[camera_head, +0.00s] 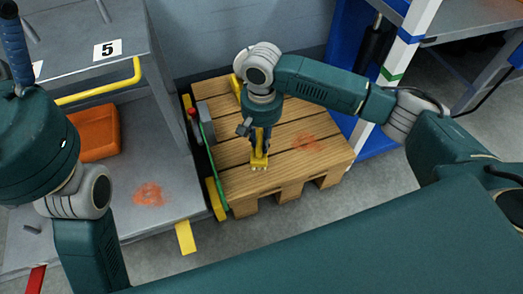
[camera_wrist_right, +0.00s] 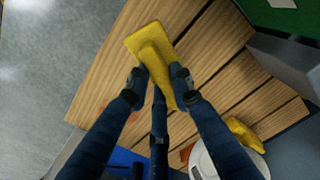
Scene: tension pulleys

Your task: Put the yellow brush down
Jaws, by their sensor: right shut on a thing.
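The yellow brush (camera_head: 260,158) is in my right gripper (camera_head: 261,146), over the wooden pallet (camera_head: 240,197) in the middle of the head view. In the right wrist view the yellow brush (camera_wrist_right: 150,42) shows its flat yellow body, and the fingers of my right gripper (camera_wrist_right: 157,75) are shut on it from both sides. The brush is low over the planks; I cannot tell whether it touches them.
A grey shelf (camera_head: 180,203) with an orange bin (camera_head: 97,133) stands on the left. Another yellow thing (camera_wrist_right: 243,135) lies on the pallet in the wrist view. A green bar with a red knob (camera_head: 193,113) runs along the pallet's left side. The pallet's right part is clear.

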